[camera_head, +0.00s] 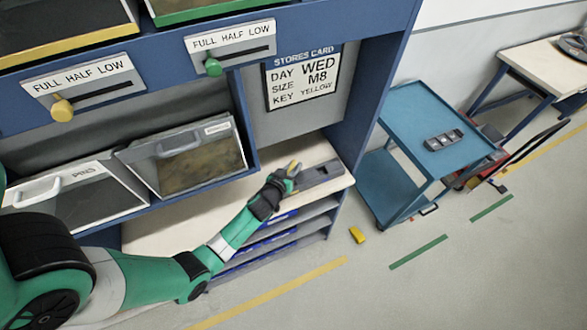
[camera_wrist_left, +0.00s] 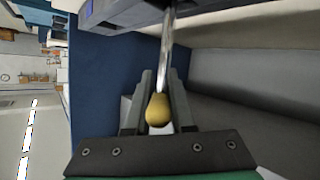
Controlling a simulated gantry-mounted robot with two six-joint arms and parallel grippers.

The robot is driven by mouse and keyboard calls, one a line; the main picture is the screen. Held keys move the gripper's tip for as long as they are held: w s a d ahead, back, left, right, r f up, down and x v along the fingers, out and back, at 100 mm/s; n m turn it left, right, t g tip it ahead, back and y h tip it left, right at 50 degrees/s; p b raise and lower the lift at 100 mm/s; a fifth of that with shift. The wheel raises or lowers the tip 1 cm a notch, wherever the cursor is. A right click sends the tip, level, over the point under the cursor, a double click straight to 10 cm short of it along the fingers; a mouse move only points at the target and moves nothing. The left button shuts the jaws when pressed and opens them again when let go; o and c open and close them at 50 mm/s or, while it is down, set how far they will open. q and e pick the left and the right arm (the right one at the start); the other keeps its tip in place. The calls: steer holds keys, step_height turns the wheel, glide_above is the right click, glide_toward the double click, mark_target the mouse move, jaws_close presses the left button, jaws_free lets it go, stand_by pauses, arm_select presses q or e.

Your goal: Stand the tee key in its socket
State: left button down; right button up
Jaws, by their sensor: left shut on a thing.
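The tee key has a yellow handle (camera_wrist_left: 158,110) and a bare metal shaft (camera_wrist_left: 168,45). My left gripper (camera_wrist_left: 160,100) is shut on it by the handle. In the head view my left gripper (camera_head: 289,176) is at the right end of the pale worktop, with a bit of the yellow handle (camera_head: 291,166) showing. Beside it lies a grey block (camera_head: 322,174), which looks like the socket holder. In the left wrist view the shaft reaches toward the grey block (camera_wrist_left: 125,12); I cannot tell whether its tip is in a hole. My right gripper is out of view.
A blue cabinet panel (camera_head: 355,95) stands close to the right of the block. Bins (camera_head: 185,158) hang behind my left arm. A stores card (camera_head: 302,77) reads KEY YELLOW. A blue cart (camera_head: 425,120) stands to the right. A small yellow object (camera_head: 357,235) lies on the floor.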

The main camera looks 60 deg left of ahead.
arm_select(q)
steer(key=shift+r, duration=0.1)
steer(key=c, duration=0.8)
jaws_free()
steer(key=shift+o, duration=0.2)
steer(key=shift+r, duration=0.1)
steer(key=p+v, duration=0.1)
steer(key=v, duration=1)
steer(key=shift+s+d, duration=0.25)
steer(key=shift+s, duration=0.1)
steer(key=shift+r, duration=0.1)
